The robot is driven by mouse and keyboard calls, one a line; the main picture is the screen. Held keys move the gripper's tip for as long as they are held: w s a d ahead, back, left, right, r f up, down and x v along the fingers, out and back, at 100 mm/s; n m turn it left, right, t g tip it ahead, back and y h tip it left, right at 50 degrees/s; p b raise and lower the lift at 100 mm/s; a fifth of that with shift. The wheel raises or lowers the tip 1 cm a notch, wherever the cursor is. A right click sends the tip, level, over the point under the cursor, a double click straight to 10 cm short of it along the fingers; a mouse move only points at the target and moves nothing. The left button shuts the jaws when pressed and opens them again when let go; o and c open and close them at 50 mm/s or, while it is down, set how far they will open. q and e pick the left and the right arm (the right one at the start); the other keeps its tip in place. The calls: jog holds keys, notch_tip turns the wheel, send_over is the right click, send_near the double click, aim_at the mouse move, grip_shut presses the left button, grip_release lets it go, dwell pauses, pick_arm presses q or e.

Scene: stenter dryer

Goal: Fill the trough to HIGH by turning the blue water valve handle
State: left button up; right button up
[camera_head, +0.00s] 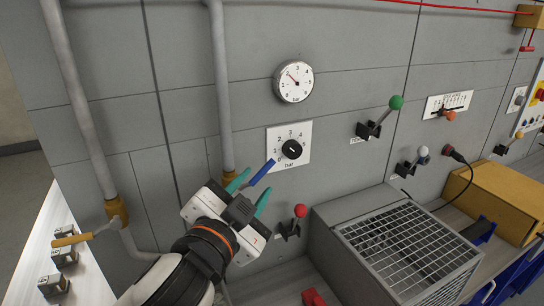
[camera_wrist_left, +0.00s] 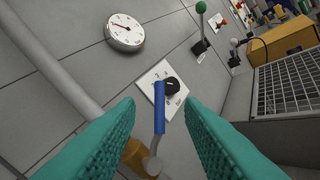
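The blue water valve handle (camera_head: 262,172) sticks up and to the right from its pipe on the grey wall panel. It also shows in the left wrist view (camera_wrist_left: 159,108), on a grey lever above a brass-coloured valve body (camera_wrist_left: 138,158). My left gripper (camera_head: 256,185) is open, with its teal fingers on either side of the handle. In the left wrist view, clear gaps separate both fingers (camera_wrist_left: 160,125) from the handle. I cannot make out a trough or a HIGH mark. My right gripper is not in view.
A round gauge (camera_head: 293,82) and a black knob dial (camera_head: 291,149) are on the wall near the handle. A red-knobbed lever (camera_head: 299,211) is close right of my gripper. A grated grey box (camera_head: 405,250) juts out beyond it.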

aim_at(267, 168)
pick_arm(q)
jog(key=p+x, duration=0.2)
jog(key=x, duration=0.7)
jog(key=shift+w+d, duration=0.1)
jog(key=shift+w, duration=0.3)
jog(key=shift+c, duration=0.2)
grip_shut()
